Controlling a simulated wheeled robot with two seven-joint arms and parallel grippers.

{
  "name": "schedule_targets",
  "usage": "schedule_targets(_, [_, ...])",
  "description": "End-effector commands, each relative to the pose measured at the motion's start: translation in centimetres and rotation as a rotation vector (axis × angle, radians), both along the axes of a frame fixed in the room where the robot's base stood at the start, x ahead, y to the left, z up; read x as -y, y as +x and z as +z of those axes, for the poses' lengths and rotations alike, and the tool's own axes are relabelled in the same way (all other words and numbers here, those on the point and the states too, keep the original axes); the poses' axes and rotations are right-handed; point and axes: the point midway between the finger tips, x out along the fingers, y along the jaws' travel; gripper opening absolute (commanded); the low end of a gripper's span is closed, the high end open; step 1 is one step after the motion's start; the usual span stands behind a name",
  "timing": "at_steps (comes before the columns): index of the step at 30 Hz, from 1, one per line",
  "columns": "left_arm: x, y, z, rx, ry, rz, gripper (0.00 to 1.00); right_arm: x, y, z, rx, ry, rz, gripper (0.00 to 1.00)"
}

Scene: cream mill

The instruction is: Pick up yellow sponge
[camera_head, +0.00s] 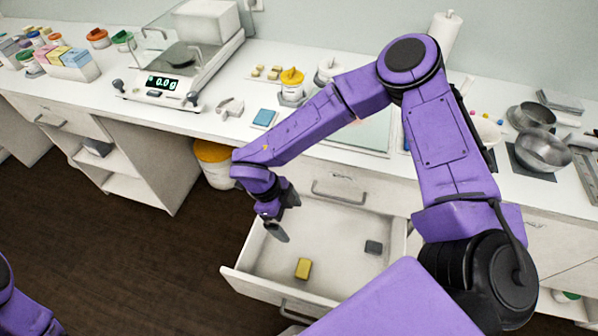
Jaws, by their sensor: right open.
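The yellow sponge (303,268) lies flat on the floor of the open white drawer (247,283), near its front. My right gripper (284,222) is open and empty, above the left part of the drawer, higher than the sponge and to its upper left in the picture. Its fingers point down and do not touch the sponge. It is partly hidden by its own wrist. My left gripper is out of view; only a purple part of my left arm shows at the lower left edge.
A dark grey block (373,247) lies in the drawer, right of the sponge. The white counter (190,122) above holds a scale (165,84), a blue pad (264,118), jars and metal bowls (541,150).

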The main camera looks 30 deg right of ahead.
Motion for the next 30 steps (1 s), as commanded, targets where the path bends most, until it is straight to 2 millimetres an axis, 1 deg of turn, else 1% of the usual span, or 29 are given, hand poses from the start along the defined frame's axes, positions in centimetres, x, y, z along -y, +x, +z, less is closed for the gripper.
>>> schedule_targets(1, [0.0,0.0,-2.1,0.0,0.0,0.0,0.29,0.0,0.0,-2.1,0.0,0.0,-0.001,1.0])
schedule_targets(7, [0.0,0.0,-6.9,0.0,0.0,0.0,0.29,0.0,0.0,-6.9,0.0,0.0,0.0,1.0])
schedule_targets(11, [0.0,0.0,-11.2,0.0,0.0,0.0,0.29,0.0,0.0,-11.3,0.0,0.0,0.001,1.0])
schedule_targets(14, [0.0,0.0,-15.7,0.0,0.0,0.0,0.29,-0.1,0.0,-15.8,-0.001,-0.001,0.002,1.0])
schedule_targets(15, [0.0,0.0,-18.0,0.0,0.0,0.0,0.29,-0.1,0.0,-18.0,-0.001,-0.001,0.002,1.0])
schedule_targets(18, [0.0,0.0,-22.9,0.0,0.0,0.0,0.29,-0.1,0.0,-22.9,0.0,0.0,0.002,1.0])
schedule_targets(21, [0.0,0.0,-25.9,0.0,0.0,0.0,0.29,-0.1,0.1,-25.9,0.001,0.001,0.003,1.0])
schedule_targets(24, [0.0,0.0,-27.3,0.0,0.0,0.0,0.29,-0.1,0.1,-27.3,0.001,0.0,0.004,1.0])
schedule_targets(28, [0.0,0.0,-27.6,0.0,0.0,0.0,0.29,0.0,-0.1,-27.9,0.0,0.0,0.003,1.0])
schedule_targets(30, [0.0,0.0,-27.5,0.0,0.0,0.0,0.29,0.2,-0.3,-28.5,-0.002,-0.001,0.003,1.0])
